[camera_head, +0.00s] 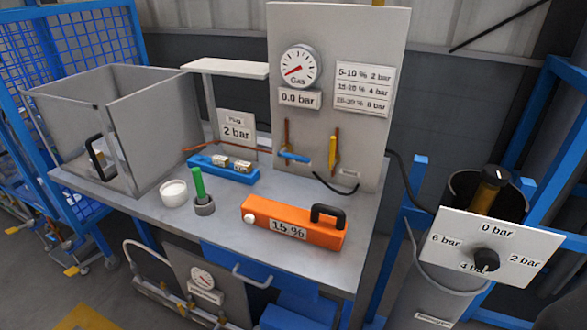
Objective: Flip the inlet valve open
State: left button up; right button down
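A grey upright panel (340,40) stands at the back of the workbench. Low on it are two valve handles: a blue one (293,158) lying roughly horizontal on the left, and a yellow one (333,153) standing upright on the right. Each sits at an orange-brown pipe. A small label (347,174) near them is too small to read, so I cannot tell which is the inlet valve. Above them a round gas gauge (299,66) has a display (299,98) reading 0.0 bar. Neither of my grippers is in view.
An orange device marked 15 % (265,212) with a black handle stands in front of the panel. A blue holder (222,170), a green stick (199,186) and a white cup (173,192) are left of it. A pressure selector plate (498,243) is at right. An open grey box (140,120) stands left.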

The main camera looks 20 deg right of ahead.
aim_at(284, 153)
jog(key=i+j+z, duration=0.1)
jog(key=j, duration=0.45)
jog(key=i+j+z, duration=0.1)
jog(key=j, duration=0.45)
jog(key=i+j+z, duration=0.1)
jog(key=j, duration=0.5)
